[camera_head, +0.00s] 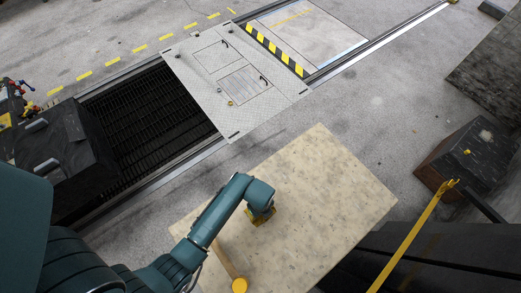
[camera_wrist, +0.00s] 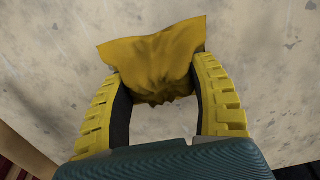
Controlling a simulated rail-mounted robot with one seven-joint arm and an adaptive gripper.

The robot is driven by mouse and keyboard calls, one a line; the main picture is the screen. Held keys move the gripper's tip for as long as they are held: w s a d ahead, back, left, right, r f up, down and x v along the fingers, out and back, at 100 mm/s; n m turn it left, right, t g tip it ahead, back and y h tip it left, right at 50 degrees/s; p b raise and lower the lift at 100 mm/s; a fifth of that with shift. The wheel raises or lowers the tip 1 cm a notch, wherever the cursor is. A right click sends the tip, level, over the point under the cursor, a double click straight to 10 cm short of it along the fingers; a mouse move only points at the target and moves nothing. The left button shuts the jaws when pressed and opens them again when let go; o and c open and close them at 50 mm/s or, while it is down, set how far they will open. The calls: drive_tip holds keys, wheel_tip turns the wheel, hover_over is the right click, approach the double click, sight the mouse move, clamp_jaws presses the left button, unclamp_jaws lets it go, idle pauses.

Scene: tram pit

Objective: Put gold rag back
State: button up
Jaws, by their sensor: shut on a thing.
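A gold rag (camera_wrist: 158,58) is between the two yellow ridged fingers of my gripper (camera_wrist: 160,100) in the wrist view. Its near part is bunched between the fingers and its far part spreads out beyond them. The gripper is shut on the rag. In the head view my gripper (camera_head: 261,215) is over the pale speckled tabletop (camera_head: 320,175), near its middle. The arm hides part of the tabletop, and the rag is hard to tell from the yellow fingers there. I cannot tell whether the rag touches the table.
A yellow round-headed object with a handle (camera_head: 238,284) lies at the table's near edge. A metal plate with hatches (camera_head: 200,85) spans the pit, whose dark grating (camera_head: 140,115) lies left. A dark box (camera_head: 465,155) stands right. The table's right half is clear.

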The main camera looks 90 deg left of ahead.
drive_tip(key=o, duration=1)
drive_tip(key=shift+f+b, duration=0.45)
drive_tip(key=shift+b, duration=0.25)
drive_tip(key=r, duration=0.5)
drive_tip(key=r+p, duration=0.1)
drive_tip(key=r, duration=1.1)
drive_tip(key=shift+a, duration=0.35)
